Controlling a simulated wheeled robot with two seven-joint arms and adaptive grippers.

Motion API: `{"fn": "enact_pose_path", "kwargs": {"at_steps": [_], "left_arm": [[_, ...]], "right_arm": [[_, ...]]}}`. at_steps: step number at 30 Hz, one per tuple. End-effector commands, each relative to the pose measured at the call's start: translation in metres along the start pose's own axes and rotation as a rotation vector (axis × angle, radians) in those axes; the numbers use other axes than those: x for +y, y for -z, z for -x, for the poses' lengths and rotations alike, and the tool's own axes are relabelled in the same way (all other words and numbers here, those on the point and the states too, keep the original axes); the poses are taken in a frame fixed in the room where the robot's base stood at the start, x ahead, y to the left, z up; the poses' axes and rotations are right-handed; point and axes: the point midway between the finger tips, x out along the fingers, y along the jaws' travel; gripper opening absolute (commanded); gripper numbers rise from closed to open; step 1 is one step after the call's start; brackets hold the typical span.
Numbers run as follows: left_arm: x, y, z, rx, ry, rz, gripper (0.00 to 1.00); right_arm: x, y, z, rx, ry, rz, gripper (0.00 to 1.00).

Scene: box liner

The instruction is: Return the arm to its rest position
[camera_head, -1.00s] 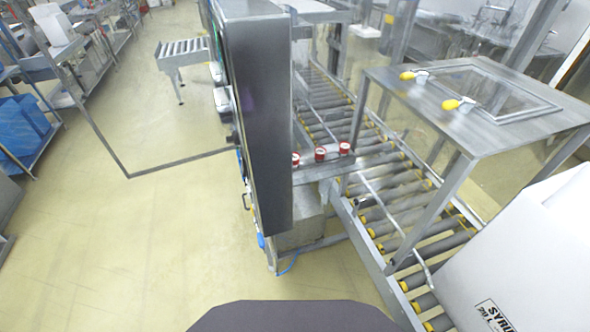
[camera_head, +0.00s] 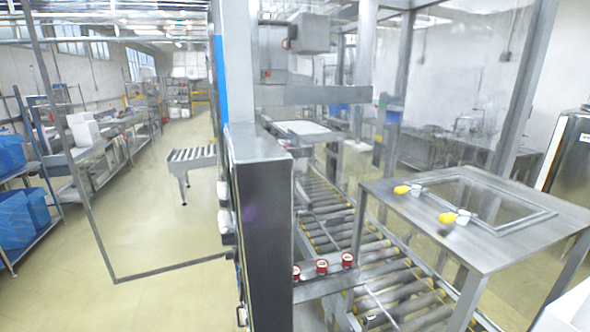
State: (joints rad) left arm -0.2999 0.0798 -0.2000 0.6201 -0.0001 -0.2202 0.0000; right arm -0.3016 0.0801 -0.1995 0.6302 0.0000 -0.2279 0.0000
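Neither of my grippers and neither arm shows in the head view. A steel machine cabinet (camera_head: 262,225) stands upright in the middle. Right of it, a roller conveyor (camera_head: 335,225) with yellow roller ends runs away from me. A steel table (camera_head: 420,225) with a framed clear panel (camera_head: 480,200) stands over the conveyor at right. The corner of a white box (camera_head: 572,315) shows at the bottom right edge.
Three red-topped buttons (camera_head: 322,266) sit on a bar beside the cabinet. A framed clear door (camera_head: 165,270) stands open at left. Shelves with blue bins (camera_head: 30,210) line the far left. The floor (camera_head: 185,295) between is clear.

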Motion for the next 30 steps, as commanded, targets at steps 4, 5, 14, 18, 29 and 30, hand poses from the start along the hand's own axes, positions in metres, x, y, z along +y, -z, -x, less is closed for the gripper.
{"fn": "enact_pose_path", "kwargs": {"at_steps": [4,5,14,18,29,30], "left_arm": [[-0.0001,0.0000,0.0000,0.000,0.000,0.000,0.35],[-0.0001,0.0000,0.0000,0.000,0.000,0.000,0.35],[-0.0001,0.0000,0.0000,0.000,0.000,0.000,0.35],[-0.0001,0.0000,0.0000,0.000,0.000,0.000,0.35],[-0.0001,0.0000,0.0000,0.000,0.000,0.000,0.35],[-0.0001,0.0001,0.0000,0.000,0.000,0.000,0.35]], "right_arm": [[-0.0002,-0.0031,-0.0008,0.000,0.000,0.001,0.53],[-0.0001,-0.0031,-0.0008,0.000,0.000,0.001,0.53],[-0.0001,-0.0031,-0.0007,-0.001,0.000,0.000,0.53],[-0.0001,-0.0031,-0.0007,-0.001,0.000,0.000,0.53],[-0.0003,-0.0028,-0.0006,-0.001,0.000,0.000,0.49],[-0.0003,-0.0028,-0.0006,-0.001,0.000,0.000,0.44]]}}
